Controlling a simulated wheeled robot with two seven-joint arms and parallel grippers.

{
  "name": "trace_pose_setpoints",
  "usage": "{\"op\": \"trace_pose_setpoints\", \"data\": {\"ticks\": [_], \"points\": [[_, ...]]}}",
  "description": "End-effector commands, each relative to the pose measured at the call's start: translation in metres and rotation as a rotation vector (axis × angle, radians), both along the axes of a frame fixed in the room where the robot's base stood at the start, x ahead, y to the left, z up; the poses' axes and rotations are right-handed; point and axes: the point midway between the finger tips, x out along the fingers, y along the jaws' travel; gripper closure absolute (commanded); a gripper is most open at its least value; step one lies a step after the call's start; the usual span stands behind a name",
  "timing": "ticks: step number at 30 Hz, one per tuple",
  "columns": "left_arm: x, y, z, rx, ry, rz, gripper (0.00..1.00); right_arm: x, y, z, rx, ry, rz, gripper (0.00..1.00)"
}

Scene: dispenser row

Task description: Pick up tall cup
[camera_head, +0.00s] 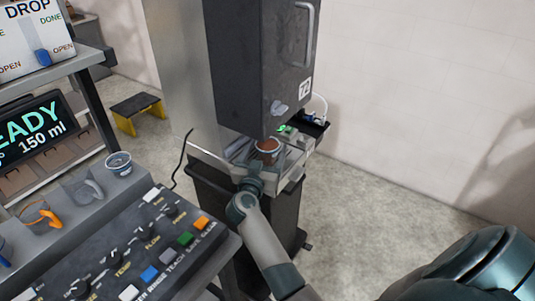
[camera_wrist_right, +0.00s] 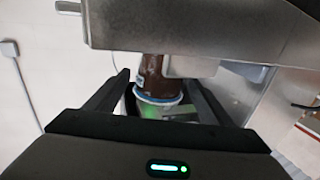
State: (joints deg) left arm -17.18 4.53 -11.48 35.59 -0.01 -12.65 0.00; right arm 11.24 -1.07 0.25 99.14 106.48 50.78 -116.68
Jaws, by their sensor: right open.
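A cup with brown contents and a pale, blue-marked side (camera_head: 267,146) stands on the tray under the dark dispenser; I cannot tell its full height. My right gripper (camera_head: 257,170) reaches in from the near side, just in front of it. In the right wrist view, my open fingers (camera_wrist_right: 155,92) lie on either side of a white cup part with a blue rim (camera_wrist_right: 158,100). A brown column (camera_wrist_right: 152,70) shows right above that rim. I cannot tell whether the fingers touch the cup. My left gripper is not in view.
The dark dispenser (camera_head: 265,65) hangs close above the cup. At left are a control panel with knobs and buttons (camera_head: 130,250), another small cup (camera_head: 119,163), an orange-handled item (camera_head: 42,216) and a display (camera_head: 35,130). A yellow-black stool (camera_head: 137,107) stands behind. Floor at right is clear.

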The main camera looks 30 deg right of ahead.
Motion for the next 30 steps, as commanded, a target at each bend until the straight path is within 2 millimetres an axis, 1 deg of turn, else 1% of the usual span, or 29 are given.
{"op": "trace_pose_setpoints", "data": {"ticks": [5, 15, 18, 30], "points": [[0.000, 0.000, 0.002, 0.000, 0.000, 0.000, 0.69, 0.003, -0.003, 0.000, -0.001, 0.000, 0.000, 0.25], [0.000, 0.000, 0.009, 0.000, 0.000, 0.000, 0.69, 0.028, -0.033, -0.002, -0.001, 0.000, -0.001, 0.25], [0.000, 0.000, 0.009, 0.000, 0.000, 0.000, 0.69, 0.033, -0.038, -0.003, -0.001, 0.001, 0.000, 0.25], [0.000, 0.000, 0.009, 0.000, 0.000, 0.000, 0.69, 0.034, -0.039, -0.004, 0.000, 0.000, 0.000, 0.25]]}}
